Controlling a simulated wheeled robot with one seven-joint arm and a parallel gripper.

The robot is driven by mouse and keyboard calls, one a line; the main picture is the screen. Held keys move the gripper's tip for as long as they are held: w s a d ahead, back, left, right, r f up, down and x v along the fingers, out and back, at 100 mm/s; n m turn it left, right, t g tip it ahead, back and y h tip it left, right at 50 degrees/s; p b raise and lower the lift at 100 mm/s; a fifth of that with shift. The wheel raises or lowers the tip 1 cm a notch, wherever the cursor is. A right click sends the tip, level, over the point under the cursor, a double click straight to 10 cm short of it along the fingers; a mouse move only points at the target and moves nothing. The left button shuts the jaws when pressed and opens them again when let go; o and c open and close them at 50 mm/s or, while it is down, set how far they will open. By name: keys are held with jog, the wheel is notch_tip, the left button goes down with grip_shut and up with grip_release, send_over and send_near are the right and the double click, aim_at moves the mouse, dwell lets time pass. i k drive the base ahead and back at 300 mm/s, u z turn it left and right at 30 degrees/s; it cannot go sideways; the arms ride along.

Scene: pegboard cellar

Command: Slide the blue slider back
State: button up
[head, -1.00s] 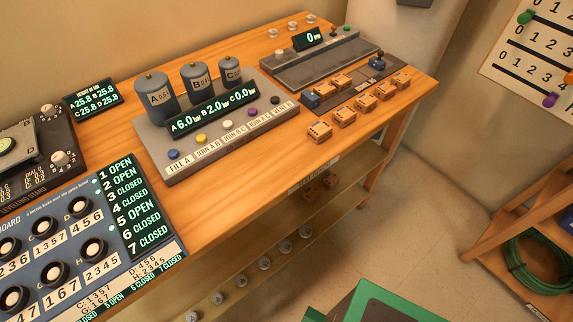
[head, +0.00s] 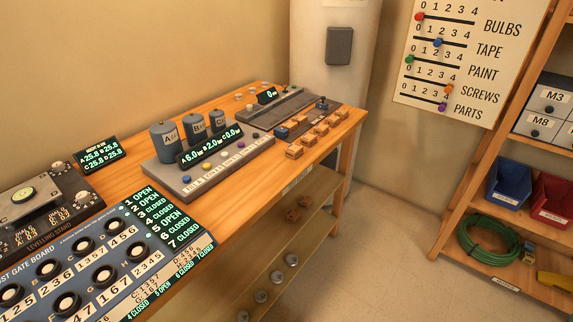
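The blue slider (head: 437,42) sits on the TAPE row of the pale tally board (head: 425,107) on the wall at the upper right. It stands partway along its track, at about the 2 of a 0 to 4 scale. My gripper is not in view.
The board also carries a red slider (head: 420,17), a green slider (head: 410,59), an orange slider (head: 448,90) and a purple slider (head: 442,106). A wooden bench (head: 235,192) with devices fills the left. A shelf (head: 478,192) with bins stands right. Open floor (head: 385,235) lies between.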

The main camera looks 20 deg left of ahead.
aim_at(324, 106)
jog(key=u, duration=0.85)
jog(key=i, duration=1.05)
jog(key=u, duration=3.05)
jog(key=k, duration=0.5)
